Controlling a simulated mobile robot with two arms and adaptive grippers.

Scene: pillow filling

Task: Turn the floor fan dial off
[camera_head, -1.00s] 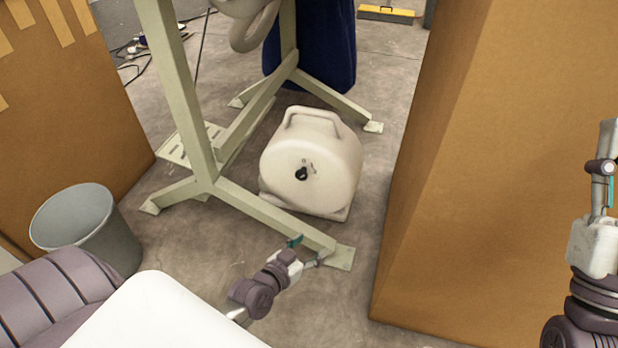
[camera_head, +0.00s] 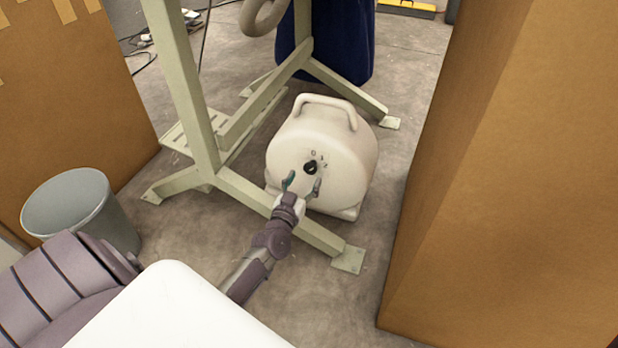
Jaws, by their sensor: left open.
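The floor fan (camera_head: 338,143) is a rounded cream housing with a top handle, standing on the concrete floor behind the frame's foot beam. Its small black dial (camera_head: 310,168) is on the front face, with small marks above and beside it. My left gripper (camera_head: 303,183) is open, its two fingers apart just below the dial in the picture and pointing at it. I cannot tell whether the fingers touch the fan face. The dial is still visible above and between the fingertips. My right gripper is out of view.
A pale green metal frame (camera_head: 190,95) stands left of the fan, its foot beam (camera_head: 330,241) crossing in front. A large cardboard box (camera_head: 500,190) is close on the right, another (camera_head: 70,120) at the left. A grey bucket (camera_head: 75,205) stands at left.

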